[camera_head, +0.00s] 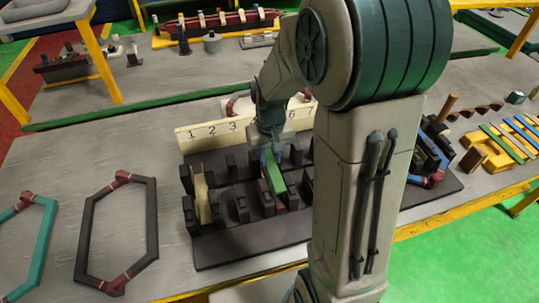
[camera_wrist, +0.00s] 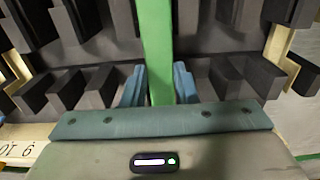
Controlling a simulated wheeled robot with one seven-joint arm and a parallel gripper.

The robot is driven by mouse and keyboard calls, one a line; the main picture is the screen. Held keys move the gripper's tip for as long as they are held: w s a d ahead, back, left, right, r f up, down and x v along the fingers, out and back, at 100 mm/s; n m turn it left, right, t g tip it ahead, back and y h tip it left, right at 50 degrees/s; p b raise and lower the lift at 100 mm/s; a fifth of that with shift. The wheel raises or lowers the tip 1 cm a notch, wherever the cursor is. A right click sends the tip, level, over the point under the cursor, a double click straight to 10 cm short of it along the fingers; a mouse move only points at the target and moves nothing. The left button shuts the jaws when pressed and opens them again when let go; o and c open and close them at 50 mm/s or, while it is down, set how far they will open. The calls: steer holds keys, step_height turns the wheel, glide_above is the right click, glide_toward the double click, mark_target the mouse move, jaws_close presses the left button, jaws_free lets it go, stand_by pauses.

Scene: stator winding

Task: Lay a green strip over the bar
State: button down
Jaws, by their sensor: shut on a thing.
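My gripper (camera_head: 268,148) is shut on a green strip (camera_head: 273,172), low over the dark slotted fixture (camera_head: 237,245). In the wrist view the green strip (camera_wrist: 157,45) runs lengthwise between my two blue fingers (camera_wrist: 159,88) and away from them. In the head view the strip's near end sits between the fixture's dark upright blocks. Whether it touches what lies beneath is not clear. A cream strip (camera_head: 201,198) stands between blocks at the left of the fixture. I cannot make out the bar for certain. My arm hides the fixture's right middle.
A numbered cream board (camera_head: 208,131) stands behind the fixture. A rack with green and blue strips (camera_head: 500,142) is at right. A black hexagonal coil (camera_head: 85,225) and a teal one (camera_head: 45,232) lie at left. Bare tabletop (camera_head: 60,165) lies behind them.

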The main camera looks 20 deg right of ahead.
mark_target(270, 162)
steer(key=shift+f+b, duration=0.35)
steer(key=shift+f, duration=0.05)
steer(key=shift+f+b, duration=1.6)
steer(key=shift+f, duration=0.4)
steer(key=shift+s+f+b, duration=0.1)
steer(key=shift+f+b, duration=0.5)
steer(key=shift+f, duration=0.1)
stand_by(0.3)
steer(key=c, duration=1.1)
jaws_free()
steer(key=shift+o, duration=0.2)
steer(key=shift+r, duration=0.25)
steer(key=shift+r+p, duration=0.5)
steer(key=shift+p, duration=0.1)
steer(key=shift+r, duration=0.1)
